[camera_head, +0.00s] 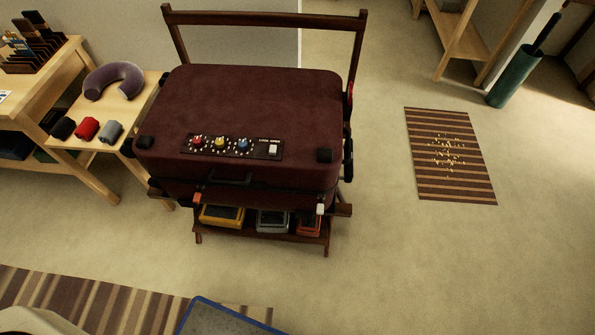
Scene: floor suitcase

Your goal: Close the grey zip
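A maroon suitcase (250,100) lies flat with its lid down on a dark wooden stand (264,231). A small pale tab (320,209), whitish or light grey, shows at the front right below the lid's edge. An orange-red tab (198,199) shows at the front left. They look like zip pulls, but the zip's line is too small and dark to tell how far it is closed. A panel (232,147) with red, yellow and blue dials and a white switch sits on the lid. My gripper is not in view.
The stand's shelf holds yellow, grey and orange-red items. A small table (140,85) on the left carries a neck pillow (114,80) and three rolls. A blue-edged object (215,318) is at the bottom. Floor right of the suitcase is clear up to a striped mat (430,185).

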